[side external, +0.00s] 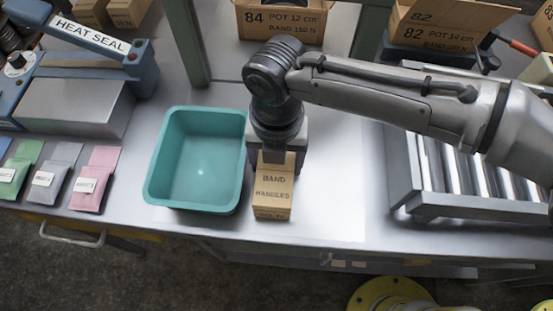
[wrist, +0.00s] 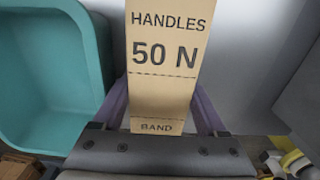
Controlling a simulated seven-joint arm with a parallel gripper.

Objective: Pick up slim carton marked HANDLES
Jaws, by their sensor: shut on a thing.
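The slim brown carton (side external: 273,190) is printed BAND and HANDLES in the side external view. It stands at the front of the metal table, just right of the teal bin. My gripper (side external: 272,153) is above it and shut on its upper part. In the wrist view the carton (wrist: 168,60) reads HANDLES, 50 N and BAND, and it sits between the two purple fingers of my gripper (wrist: 158,112). I cannot tell whether the carton's base touches the table.
The empty teal bin (side external: 154,185) stands close on the left. A roller conveyor (side external: 425,206) is on the right. A heat sealer (side external: 75,100) and several coloured pouches (side external: 94,180) are at the left. Open cartons (side external: 284,22) stand at the back. The table's front edge is near.

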